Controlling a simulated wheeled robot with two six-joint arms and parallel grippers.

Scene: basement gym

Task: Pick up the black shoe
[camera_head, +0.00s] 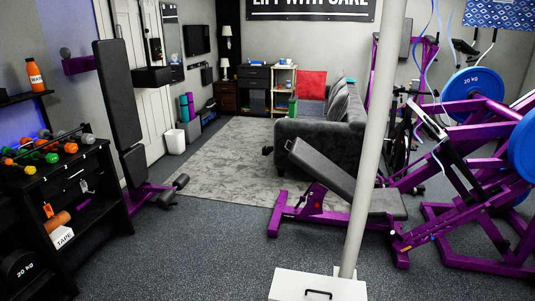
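I cannot make out a black shoe for certain. A small dark object (267,151) lies on the floor beside the left end of the grey sofa, too small to identify. Neither of my grippers shows in the head view.
A dumbbell rack (60,180) stands at the left. A purple-framed bench (345,180) and weight machine (470,190) fill the right. A pale post (376,150) and a white box (318,286) stand in front. The floor (190,250) at centre-left and the grey rug (225,165) are mostly clear.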

